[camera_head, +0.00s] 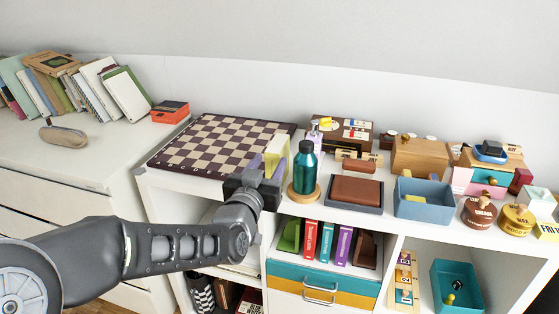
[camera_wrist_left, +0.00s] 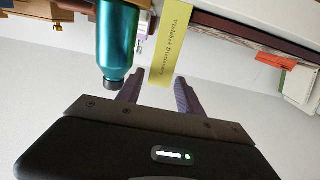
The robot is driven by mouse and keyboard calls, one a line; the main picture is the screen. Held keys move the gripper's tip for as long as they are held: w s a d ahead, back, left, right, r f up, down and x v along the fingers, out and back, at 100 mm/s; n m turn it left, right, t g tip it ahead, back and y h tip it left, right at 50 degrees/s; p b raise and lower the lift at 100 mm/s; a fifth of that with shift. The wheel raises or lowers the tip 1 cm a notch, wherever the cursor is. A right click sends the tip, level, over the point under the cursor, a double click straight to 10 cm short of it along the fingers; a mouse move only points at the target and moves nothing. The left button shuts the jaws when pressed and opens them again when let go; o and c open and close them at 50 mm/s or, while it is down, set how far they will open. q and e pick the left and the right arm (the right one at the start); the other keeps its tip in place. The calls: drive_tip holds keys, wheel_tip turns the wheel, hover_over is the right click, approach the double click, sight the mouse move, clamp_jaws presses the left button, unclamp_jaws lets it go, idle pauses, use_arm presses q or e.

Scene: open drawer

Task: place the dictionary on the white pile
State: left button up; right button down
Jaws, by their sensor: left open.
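The dictionary, a thin pale yellow book (camera_head: 276,153), stands on the shelf top between the chessboard and the teal bottle. In the left wrist view the yellow spine of the dictionary (camera_wrist_left: 171,42) carries printed lettering and its near end lies between my fingers. My left gripper (camera_head: 263,169) is open around that end; I cannot tell whether a finger touches it. It also shows in the left wrist view (camera_wrist_left: 158,92). A pale stack shows in the lower left compartment, partly hidden by my arm; I cannot tell whether it is the white pile. My right gripper is not in view.
The teal bottle (camera_head: 305,167) stands on a round coaster close beside my left gripper. The chessboard (camera_head: 222,144) lies behind left. A brown block in a dark tray (camera_head: 356,191) and a blue bin (camera_head: 424,201) stand to the right. Several books lean on the left cabinet.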

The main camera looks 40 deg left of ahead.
sight(278, 148)
use_arm(q)
drive_tip(key=shift+x, duration=1.3)
drive_tip(key=x, duration=0.5)
drive_tip(key=shift+w, duration=0.1)
drive_tip(key=shift+c, duration=0.4)
clamp_jaws()
drive_tip(key=shift+r, duration=0.1)
